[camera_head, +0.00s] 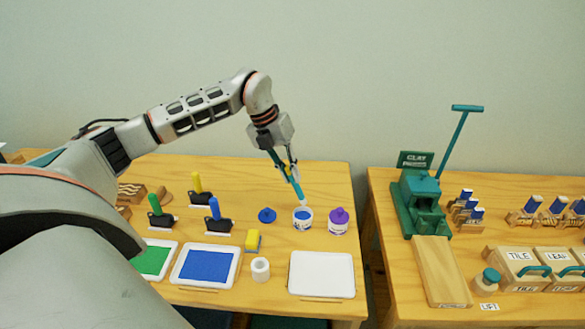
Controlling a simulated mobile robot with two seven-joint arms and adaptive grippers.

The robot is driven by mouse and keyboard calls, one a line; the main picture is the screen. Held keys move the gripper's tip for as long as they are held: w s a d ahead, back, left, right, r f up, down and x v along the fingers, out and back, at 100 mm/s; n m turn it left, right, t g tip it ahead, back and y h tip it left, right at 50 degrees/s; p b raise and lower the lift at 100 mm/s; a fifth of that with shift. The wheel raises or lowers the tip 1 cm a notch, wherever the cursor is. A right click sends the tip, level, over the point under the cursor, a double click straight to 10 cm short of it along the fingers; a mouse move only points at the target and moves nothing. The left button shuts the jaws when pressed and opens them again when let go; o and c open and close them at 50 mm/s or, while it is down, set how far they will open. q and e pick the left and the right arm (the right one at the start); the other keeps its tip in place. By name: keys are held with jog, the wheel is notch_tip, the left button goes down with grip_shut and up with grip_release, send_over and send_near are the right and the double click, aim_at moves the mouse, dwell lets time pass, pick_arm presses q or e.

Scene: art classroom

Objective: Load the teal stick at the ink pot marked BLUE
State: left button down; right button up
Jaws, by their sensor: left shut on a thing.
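My left gripper (287,168) points down over the left table and is shut on the teal stick (297,187). The stick is slightly tilted, and its lower end is at the mouth of a small white ink pot (303,226) with blue ink inside. I cannot tell whether the tip touches the ink. The pot's label is too small to read. A blue lid (267,215) lies on the table to the left of the pot. My right gripper is not in view.
A purple-lidded pot (338,224) stands close to the right of the open pot. A blank white tray (322,274) and a white roll (260,270) lie in front. Blue (237,277) and green trays are at left. A gap separates the right table (410,290).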

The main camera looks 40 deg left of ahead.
pick_arm(q)
notch_tip(320, 180, down, 4)
jog(key=shift+r+b, duration=0.2)
jog(key=shift+b, duration=0.2)
jog(key=shift+f+b, duration=0.35)
jog(key=shift+f, duration=0.1)
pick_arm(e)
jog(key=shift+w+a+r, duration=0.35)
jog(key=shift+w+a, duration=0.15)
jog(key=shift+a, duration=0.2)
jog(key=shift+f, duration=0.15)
pick_arm(q)
jog(key=shift+f, duration=0.6)
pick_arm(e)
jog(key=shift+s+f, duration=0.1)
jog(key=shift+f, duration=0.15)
pick_arm(q)
jog(key=shift+r, duration=0.15)
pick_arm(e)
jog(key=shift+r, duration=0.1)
